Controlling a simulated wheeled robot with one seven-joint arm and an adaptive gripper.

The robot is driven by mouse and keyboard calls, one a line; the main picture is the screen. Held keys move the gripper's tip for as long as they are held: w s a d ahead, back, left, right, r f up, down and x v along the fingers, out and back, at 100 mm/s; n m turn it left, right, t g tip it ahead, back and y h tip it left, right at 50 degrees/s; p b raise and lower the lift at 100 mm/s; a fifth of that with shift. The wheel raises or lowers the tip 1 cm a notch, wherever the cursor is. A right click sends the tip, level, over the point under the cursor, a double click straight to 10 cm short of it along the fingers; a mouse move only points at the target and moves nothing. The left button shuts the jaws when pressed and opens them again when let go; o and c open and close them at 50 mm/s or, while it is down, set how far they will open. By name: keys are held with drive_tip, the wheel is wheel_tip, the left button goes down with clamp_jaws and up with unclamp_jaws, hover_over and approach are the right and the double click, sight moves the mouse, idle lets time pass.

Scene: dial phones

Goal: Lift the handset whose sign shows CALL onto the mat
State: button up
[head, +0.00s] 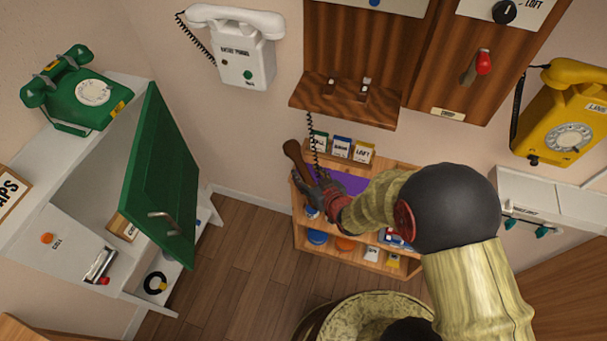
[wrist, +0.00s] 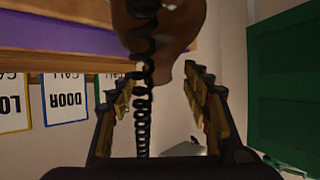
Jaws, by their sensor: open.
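A brown handset (head: 295,156) with a black coiled cord shows in the head view at the left end of a low wooden shelf unit. My gripper (head: 326,190) is at its lower end. In the wrist view the handset (wrist: 165,35) is beyond the fingertips of my open gripper (wrist: 158,85), with the cord running between the fingers. The purple mat (head: 350,183) lies on the shelf top, partly hidden by my arm; it also shows in the wrist view (wrist: 60,36). I cannot tell whether the handset touches the mat or the fingers. The CALL card (head: 319,141) stands behind, partly covered.
DOOR (head: 341,147) and LOFT (head: 363,153) cards stand at the shelf's back. A wooden wall panel with an empty cradle ledge (head: 345,105) is above. A green door (head: 162,180) stands open at left. Green, white and yellow phones are around.

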drive_tip(key=shift+x, duration=1.15)
drive_tip(key=c, duration=0.3)
clamp_jaws()
